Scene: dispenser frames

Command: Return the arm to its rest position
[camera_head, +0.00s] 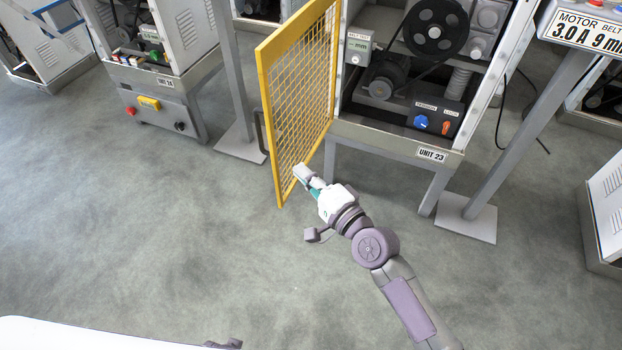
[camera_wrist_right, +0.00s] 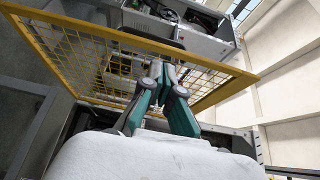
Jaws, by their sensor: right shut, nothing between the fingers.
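My right arm (camera_head: 375,248) reaches from the bottom right of the head view toward the cabinet of unit 23. My right gripper (camera_head: 302,172) is shut and empty, beside the lower part of a yellow mesh door (camera_head: 298,90). The door stands swung open on the cabinet's left side. In the right wrist view the gripper's green fingers (camera_wrist_right: 160,70) are together in front of the yellow mesh door (camera_wrist_right: 75,55). I cannot tell whether they touch it. My left gripper is not clearly in view.
The open cabinet (camera_head: 395,130) of unit 23 shows a pulley, a motor and a control box with a blue and an orange knob. A grey sign post (camera_head: 520,130) stands to its right. Unit 24 (camera_head: 160,90) stands at the left. The floor (camera_head: 150,240) at left is clear.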

